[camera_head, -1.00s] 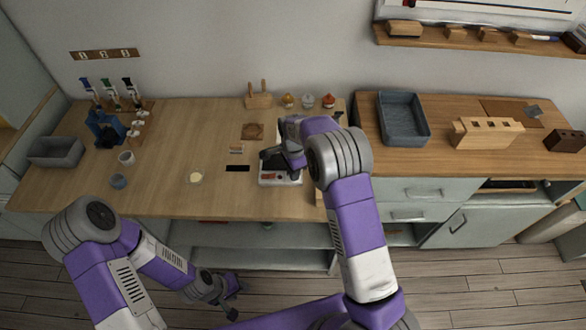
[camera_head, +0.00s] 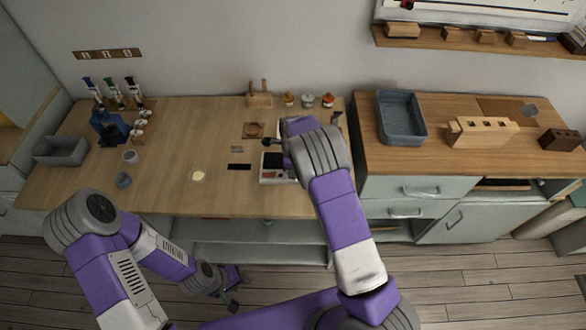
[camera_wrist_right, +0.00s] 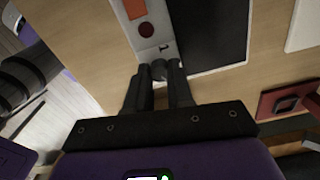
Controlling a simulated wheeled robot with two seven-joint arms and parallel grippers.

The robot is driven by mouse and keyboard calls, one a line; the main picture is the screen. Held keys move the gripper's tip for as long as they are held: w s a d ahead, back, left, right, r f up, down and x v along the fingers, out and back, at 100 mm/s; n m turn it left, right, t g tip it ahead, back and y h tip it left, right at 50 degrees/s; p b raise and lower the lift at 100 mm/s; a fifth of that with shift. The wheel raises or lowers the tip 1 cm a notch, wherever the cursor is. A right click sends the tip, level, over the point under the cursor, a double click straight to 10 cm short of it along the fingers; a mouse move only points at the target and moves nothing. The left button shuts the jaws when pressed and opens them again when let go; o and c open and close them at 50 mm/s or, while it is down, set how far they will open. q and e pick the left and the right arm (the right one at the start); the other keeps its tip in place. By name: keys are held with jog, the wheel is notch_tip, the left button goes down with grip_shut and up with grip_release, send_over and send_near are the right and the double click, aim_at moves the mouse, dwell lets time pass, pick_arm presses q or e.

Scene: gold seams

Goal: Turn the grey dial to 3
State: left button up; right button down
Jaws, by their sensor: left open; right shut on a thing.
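A white panel (camera_head: 267,181) with a dark face and a red patch lies on the wooden bench, partly hidden by my right arm. In the right wrist view its white face (camera_wrist_right: 149,46) carries an orange patch, a dark red round button and a small black mark. The grey dial (camera_wrist_right: 159,70) sits at the panel's edge, between the fingertips of my right gripper (camera_wrist_right: 159,76), which is shut on it. The number it points to cannot be read. My left gripper (camera_head: 238,292) is open and empty, low in front of the bench.
A dark strip (camera_head: 239,167) and a pale round disc (camera_head: 198,175) lie left of the panel. Several small jars (camera_head: 308,100) and a wooden stand (camera_head: 260,100) are behind it. A blue-grey tray (camera_head: 402,118) is on the right counter. The bench's front left is mostly clear.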

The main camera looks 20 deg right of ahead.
dwell(0.4)
jog(key=c, duration=1)
grip_release()
notch_tip(320, 180, up, 8)
jog(key=shift+f+p, duration=0.2)
jog(key=shift+p, duration=0.3)
jog(key=shift+f, duration=0.1)
